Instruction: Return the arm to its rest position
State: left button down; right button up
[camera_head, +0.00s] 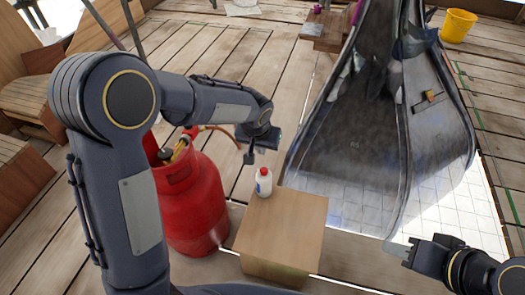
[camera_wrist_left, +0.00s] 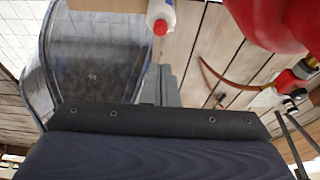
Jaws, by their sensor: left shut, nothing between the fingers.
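My left arm comes in from the left of the head view and reaches over the red gas cylinder (camera_head: 192,200). Its gripper (camera_head: 249,157) hangs above the floor, behind the small white bottle with a red cap (camera_head: 263,183), apart from it. In the left wrist view the gripper's fingers (camera_wrist_left: 166,86) are together with nothing between them. The bottle (camera_wrist_left: 160,14) and cylinder (camera_wrist_left: 270,22) show at the top there. My right gripper (camera_head: 398,250) is at the lower right, by the lower edge of the grey spire; its jaw gap is unclear.
The bottle stands upright on a wooden box (camera_head: 287,226). The large curved grey spire (camera_head: 345,143) fills the right of the head view. A hose (camera_head: 218,130) runs from the cylinder. A yellow bucket (camera_head: 458,25) stands far right. Plank floor (camera_head: 225,55) is open behind my left arm.

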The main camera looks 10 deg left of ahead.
pick_arm(q)
jog(key=shift+s+r, duration=0.15)
jog(key=shift+r, duration=0.4)
jog(key=s+a+r+n+h, duration=0.1)
jog(key=s+a+r, duration=0.3)
jog(key=s, duration=0.3)
jog(key=s+a+r+n+h, duration=0.1)
jog(key=s+a+r, duration=0.4)
jog(key=s, duration=0.2)
jog(key=s+t+h, duration=0.2)
jog(key=s, duration=1.2)
notch_tip(320, 180, up, 29)
jog(key=p, duration=2.8)
jog(key=shift+w+n+p, duration=0.25)
jog(key=shift+n+p, duration=0.05)
jog(key=shift+p, duration=0.1)
